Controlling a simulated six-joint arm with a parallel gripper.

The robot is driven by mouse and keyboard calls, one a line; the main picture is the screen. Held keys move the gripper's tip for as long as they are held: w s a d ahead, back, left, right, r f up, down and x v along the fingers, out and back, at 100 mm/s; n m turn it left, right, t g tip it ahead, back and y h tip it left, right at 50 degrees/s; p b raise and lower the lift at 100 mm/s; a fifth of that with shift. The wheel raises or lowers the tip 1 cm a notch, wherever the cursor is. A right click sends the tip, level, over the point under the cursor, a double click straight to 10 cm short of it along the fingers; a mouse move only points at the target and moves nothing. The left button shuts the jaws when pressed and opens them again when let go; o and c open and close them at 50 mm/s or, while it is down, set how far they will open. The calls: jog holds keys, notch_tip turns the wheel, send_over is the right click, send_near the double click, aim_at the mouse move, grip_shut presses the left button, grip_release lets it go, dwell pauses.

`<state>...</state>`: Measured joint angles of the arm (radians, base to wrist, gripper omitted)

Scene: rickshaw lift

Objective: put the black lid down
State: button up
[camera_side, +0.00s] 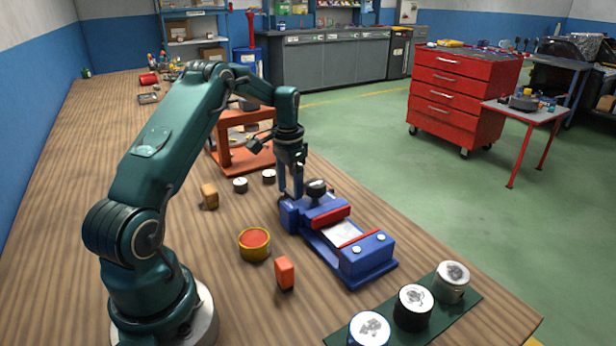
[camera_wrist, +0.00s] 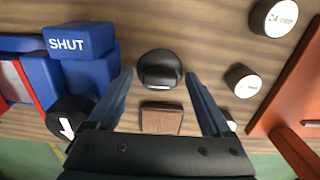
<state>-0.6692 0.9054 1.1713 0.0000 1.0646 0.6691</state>
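In the wrist view a black domed piece (camera_wrist: 160,70), which looks like the black lid, sits between the two fingertips, with a narrow gap on each side. My gripper (camera_wrist: 158,76) is open around it, its fingers not touching it. In the side view my gripper (camera_side: 290,194) points down at the left end of the blue fixture (camera_side: 364,262), low over the table. The black piece cannot be made out there, hidden by the fingers. A brown square block (camera_wrist: 161,118) shows between the fingers, nearer my palm in the picture.
The fixture's blue block marked SHUT (camera_wrist: 80,42) and black arrow knob (camera_wrist: 68,118) are left of my fingers. Two white-topped cylinders (camera_side: 240,185) (camera_side: 269,176) and an orange-red stand (camera_side: 238,165) are behind-left. A yellow-rimmed red cup (camera_side: 254,245) and orange block (camera_side: 285,272) stand in front.

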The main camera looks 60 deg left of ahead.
aim_at(290, 192)
notch_tip(290, 192, up, 11)
jog(key=d+r+t, duration=0.1)
jog(key=d+r, duration=0.6)
jog(key=d, duration=0.1)
jog(key=s+d+f+t, duration=0.3)
jog(key=s+d+t, duration=0.1)
jog(key=s+d, duration=1.2)
jog(key=shift+t, duration=0.3)
